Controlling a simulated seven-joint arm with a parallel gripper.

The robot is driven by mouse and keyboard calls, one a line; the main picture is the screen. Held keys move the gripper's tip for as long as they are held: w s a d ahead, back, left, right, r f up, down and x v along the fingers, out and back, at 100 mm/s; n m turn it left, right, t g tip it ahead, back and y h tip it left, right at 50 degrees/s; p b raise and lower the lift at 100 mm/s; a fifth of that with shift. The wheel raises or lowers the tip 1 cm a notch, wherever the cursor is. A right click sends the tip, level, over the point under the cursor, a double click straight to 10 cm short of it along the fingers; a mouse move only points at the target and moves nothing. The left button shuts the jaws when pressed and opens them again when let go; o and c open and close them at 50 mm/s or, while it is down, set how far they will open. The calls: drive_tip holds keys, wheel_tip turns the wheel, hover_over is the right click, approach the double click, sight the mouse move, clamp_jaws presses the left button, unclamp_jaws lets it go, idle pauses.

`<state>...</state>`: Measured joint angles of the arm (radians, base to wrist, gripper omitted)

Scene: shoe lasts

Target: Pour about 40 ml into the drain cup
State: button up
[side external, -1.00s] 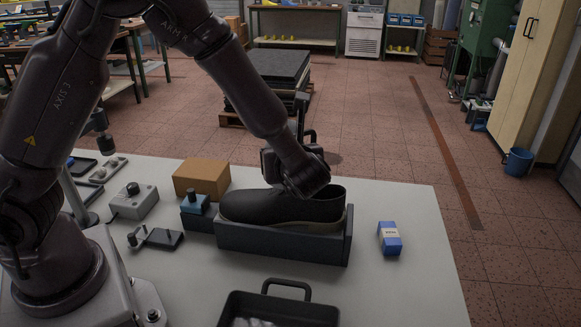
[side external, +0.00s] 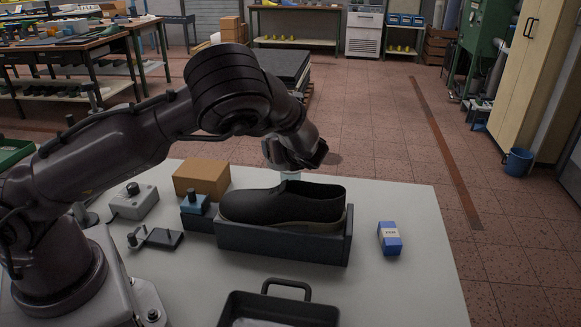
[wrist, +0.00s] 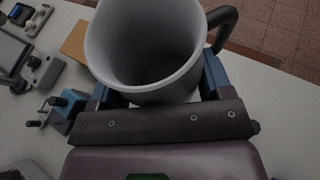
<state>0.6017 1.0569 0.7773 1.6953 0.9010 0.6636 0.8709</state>
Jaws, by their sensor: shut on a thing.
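My gripper (wrist: 160,88) is shut on a pale grey jug (wrist: 138,45) with a dark handle (wrist: 223,22), its blue fingers on either side of the jug. The wrist view looks into its open mouth; I cannot tell how much liquid is inside. In the side view my gripper (side external: 293,155) is behind the black shoe, with a small pale part of the jug (side external: 290,176) showing below it. The rest of the jug is hidden by the shoe and arm. I cannot make out a drain cup in either view.
A black shoe (side external: 270,204) sits in a dark open box (side external: 280,242) mid-table. A blue carton (side external: 389,238) is right. A dark tray (side external: 277,308) is in front.

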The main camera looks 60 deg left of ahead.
drive_tip(key=w+d+m+t+h, duration=0.1)
drive_tip(key=w+d+m+t, duration=0.2)
drive_tip(key=w, duration=0.5)
drive_tip(key=shift+w+d+f+m+t+h, duration=0.3)
drive_tip(key=shift+d+f+m+t+h, duration=0.15)
drive_tip(key=shift+d, duration=0.75)
drive_tip(key=shift+s+a+f, duration=0.1)
drive_tip(key=s+a+f+n+t+h+p, duration=0.1)
drive_tip(key=a+f+n+h, duration=0.3)
drive_tip(key=h, duration=0.5)
drive_tip(key=shift+s+f+n+t, duration=0.2)
drive_tip(key=shift+f+n+t, duration=0.15)
drive_tip(key=shift+n+t, duration=0.45)
drive_tip(key=shift+n+h, duration=0.25)
drive_tip(key=shift+f+n+h+p, duration=0.3)
drive_tip(key=shift+h+p, duration=0.1)
drive_tip(key=shift+p, duration=0.4)
drive_tip(key=shift+s+a+r+n+t+h+p, duration=0.15)
drive_tip(key=shift+r+n+t+h+p, duration=0.15)
drive_tip(key=shift+p, duration=0.3)
drive_tip(key=shift+w+a+r+n+t+h+p, duration=0.1)
drive_tip(key=shift+r+h+p, duration=0.1)
drive_tip(key=shift+h+p, duration=0.3)
